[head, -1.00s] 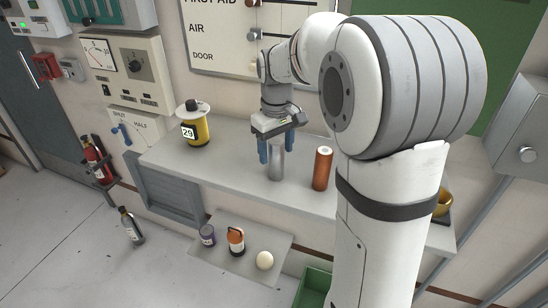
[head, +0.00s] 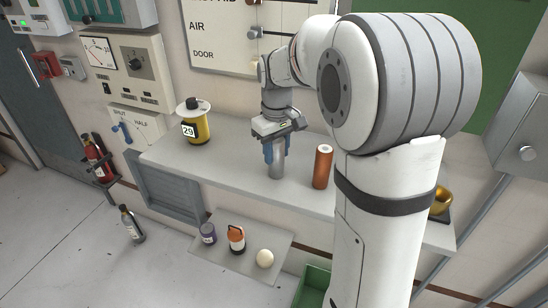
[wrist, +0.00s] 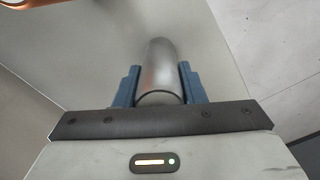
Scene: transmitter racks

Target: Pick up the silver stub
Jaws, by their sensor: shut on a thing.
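The silver stub (head: 276,167) is a plain grey metal cylinder standing upright on the grey shelf (head: 235,172). My gripper (head: 275,153) is above it, pointing down, with its blue fingers on either side of the stub's upper part. In the wrist view the stub (wrist: 161,75) sits between the two blue fingers of my gripper (wrist: 158,85), which are shut on it. The stub's lower end appears to rest on the shelf; I see no clear gap under it.
A copper-coloured cylinder (head: 322,167) stands close to the right of the stub. A yellow canister (head: 196,128) marked 29 stands to the left. A brass-coloured cup (head: 441,201) is at the right end. A lower shelf (head: 218,257) holds several small items.

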